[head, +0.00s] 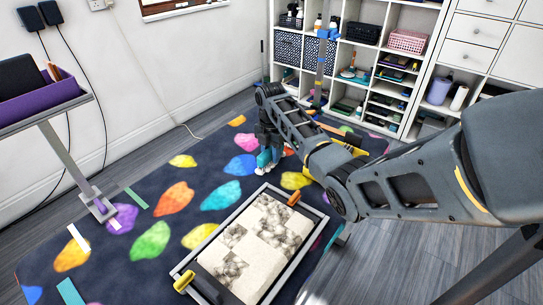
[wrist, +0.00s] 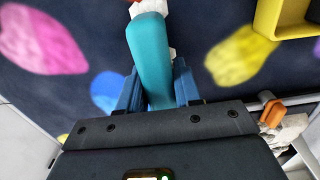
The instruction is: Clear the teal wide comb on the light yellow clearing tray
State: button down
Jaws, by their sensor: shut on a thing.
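The teal wide comb (wrist: 149,58) is between the blue fingers of my gripper (wrist: 157,88) in the wrist view. Its smooth teal part points away from the gripper, with something white and a little red around its far end. In the head view my gripper (head: 268,150) hangs low over the patterned mat, with a bit of the teal comb (head: 263,159) showing. A yellow-rimmed tray (wrist: 267,22) with a dark inside is cut off at the top right of the wrist view. In the head view my arm hides most of that area.
A grey-framed table (head: 262,296) with a cream, fur-patched top stands in front. An orange clamp (wrist: 272,113) shows at right in the wrist view. A side table with a purple bin (head: 45,100) stands at left. White shelves (head: 345,50) stand behind. The dark mat has open room.

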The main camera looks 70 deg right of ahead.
aim_at(271, 148)
dwell(0.3)
jog(key=shift+r+p, duration=2.5)
